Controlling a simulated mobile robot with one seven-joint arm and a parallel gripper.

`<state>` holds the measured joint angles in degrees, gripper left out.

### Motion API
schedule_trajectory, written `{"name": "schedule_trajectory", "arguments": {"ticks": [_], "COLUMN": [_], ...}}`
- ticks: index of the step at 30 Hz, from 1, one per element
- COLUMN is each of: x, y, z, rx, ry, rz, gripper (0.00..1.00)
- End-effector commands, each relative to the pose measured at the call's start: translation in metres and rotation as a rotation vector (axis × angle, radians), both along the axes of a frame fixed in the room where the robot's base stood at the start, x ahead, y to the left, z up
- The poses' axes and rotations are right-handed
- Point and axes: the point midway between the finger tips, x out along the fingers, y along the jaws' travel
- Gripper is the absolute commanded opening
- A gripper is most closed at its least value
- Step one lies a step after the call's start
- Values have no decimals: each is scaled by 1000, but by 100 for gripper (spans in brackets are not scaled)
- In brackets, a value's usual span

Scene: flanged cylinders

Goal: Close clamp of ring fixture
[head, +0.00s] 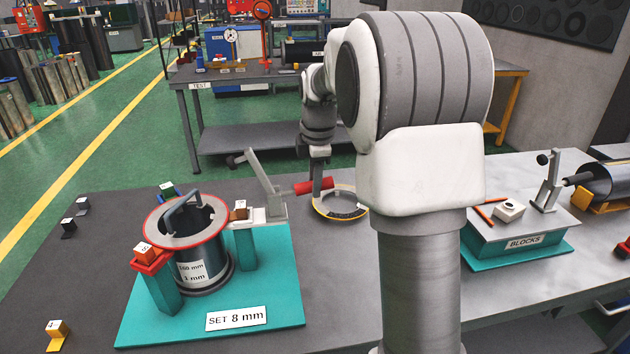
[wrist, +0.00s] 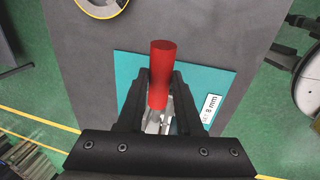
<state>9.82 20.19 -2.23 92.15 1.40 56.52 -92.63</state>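The ring fixture has a teal base plate (head: 275,290); a dark flanged cylinder (head: 190,222) stands on it, its flange ringed in red. The toggle clamp (head: 262,211) sits on a teal post at the right of the ring. Its grey lever is raised and leans away from the cylinder, and its red handle (head: 310,187) points right, beyond the plate. My gripper (head: 320,180) is at this handle. In the wrist view the red handle (wrist: 162,70) lies between the two dark fingers of my gripper (wrist: 162,80). Whether both fingers press on it is unclear.
Small numbered blocks (head: 57,330) sit on the dark left part of the table. My arm hides part of the table's middle.

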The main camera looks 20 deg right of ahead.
Motion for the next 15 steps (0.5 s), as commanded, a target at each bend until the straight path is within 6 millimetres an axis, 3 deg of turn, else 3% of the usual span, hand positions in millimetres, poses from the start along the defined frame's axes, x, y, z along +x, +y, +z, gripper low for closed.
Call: {"name": "schedule_trajectory", "arguments": {"ticks": [1, 5, 15], "x": [0, 0, 0], "y": [0, 0, 0], "z": [0, 0, 0], "rx": [0, 0, 0], "ry": [0, 1, 1], "rz": [0, 0, 0], "gripper": [21, 0, 0]}}
